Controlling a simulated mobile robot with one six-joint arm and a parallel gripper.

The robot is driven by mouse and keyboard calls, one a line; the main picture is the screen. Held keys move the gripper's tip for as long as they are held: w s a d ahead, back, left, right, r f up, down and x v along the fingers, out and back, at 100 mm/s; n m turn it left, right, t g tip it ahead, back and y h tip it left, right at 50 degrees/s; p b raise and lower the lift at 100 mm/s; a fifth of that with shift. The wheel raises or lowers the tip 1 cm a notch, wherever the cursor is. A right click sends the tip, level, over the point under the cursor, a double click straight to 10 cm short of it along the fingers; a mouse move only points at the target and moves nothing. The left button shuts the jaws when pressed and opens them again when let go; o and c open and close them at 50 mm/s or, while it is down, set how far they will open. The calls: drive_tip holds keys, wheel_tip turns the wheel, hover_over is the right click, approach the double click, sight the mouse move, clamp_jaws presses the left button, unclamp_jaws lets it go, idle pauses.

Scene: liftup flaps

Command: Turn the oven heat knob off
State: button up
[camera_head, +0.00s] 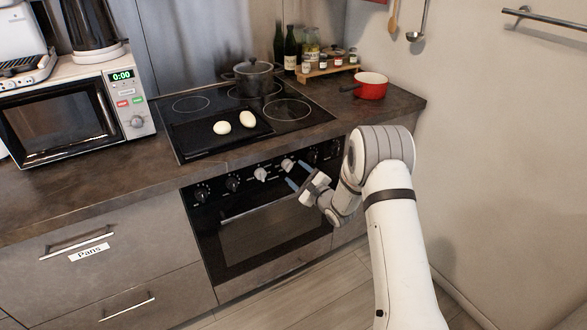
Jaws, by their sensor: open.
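The oven (262,235) is built in under the cooktop, with a black control panel and its door shut. A row of knobs runs along the panel. Two black knobs are at the left (202,194) and (233,184). Two light knobs are in the middle, one white knob (261,174) and another white knob (288,164) to its right. Further black knobs are at the right, partly behind my arm. My gripper (299,175) is open, its blue-tipped fingers just in front of and below the right white knob. I cannot tell whether they touch it. The knob labels are too small to read.
The cooktop (309,116) holds a dark pot (254,78) and a black tray (190,141) with two pale egg-shaped items. A red pan (371,86) stands at the right. A microwave (66,115) stands at the left. A wall closes off the right side.

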sight(291, 168)
drive_tip(key=shift+x, duration=1.65)
drive_tip(key=c, duration=0.9)
